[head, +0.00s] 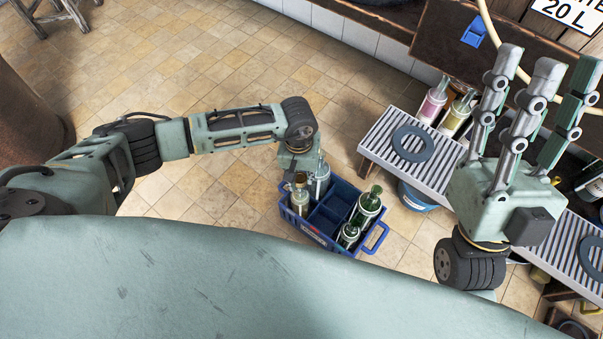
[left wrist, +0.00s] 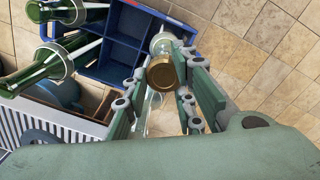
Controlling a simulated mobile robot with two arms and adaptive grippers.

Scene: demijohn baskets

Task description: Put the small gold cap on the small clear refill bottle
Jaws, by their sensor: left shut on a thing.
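My left gripper (head: 299,172) reaches down over the left end of a blue crate (head: 335,205). In the left wrist view the small gold cap (left wrist: 162,73) sits between its two fingers, and the gripper is shut on it. In the head view the cap (head: 300,179) shows just above a small clear bottle (head: 299,201) in the crate's left corner. Clear glass also shows beside and beneath the cap in the left wrist view (left wrist: 150,103). I cannot tell whether cap and bottle touch. My right gripper (head: 530,100) is raised at the right, fingers apart and empty.
Another clear bottle (head: 320,177) stands close by the left gripper in the crate. Green bottles (head: 367,211) stand at the crate's right side; its middle compartments look empty. A slatted bench (head: 374,148) with a grey ring (head: 413,143) and bottles (head: 433,103) is to the right.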

